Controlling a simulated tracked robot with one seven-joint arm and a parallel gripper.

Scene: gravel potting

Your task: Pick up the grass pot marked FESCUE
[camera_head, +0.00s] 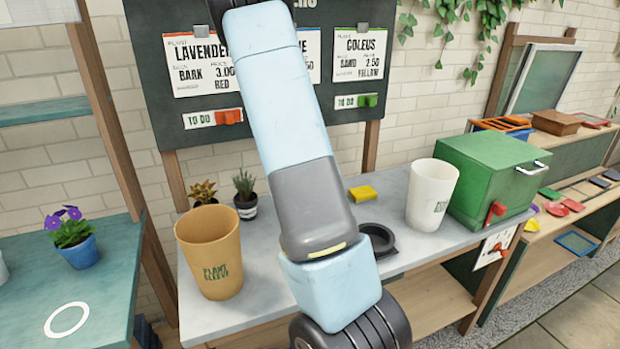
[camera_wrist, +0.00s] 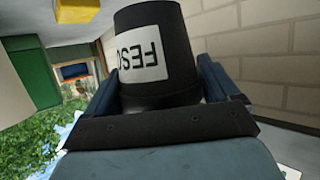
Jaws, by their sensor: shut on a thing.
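The black pot (camera_wrist: 158,28) fills the upper middle of the wrist view. Its white label shows the letters "FESC", upside down in the picture, and the rest of the word is out of sight round the side. My gripper (camera_wrist: 176,100) is shut on this pot, with a blue finger on each side of it near its wide rim. The grass is not clearly visible. In the head view my arm crosses the middle of the picture. My gripper and the held pot cannot be made out there.
On the grey bench (camera_head: 225,322) stand a tan plant sleeve (camera_head: 210,245), two small potted plants, a yellow block (camera_head: 363,193), a black ring-shaped piece (camera_head: 378,239), a white container (camera_head: 432,195) and a green box (camera_head: 492,172). A teal table (camera_head: 105,310) with a violet-flowered pot (camera_head: 75,245) is left.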

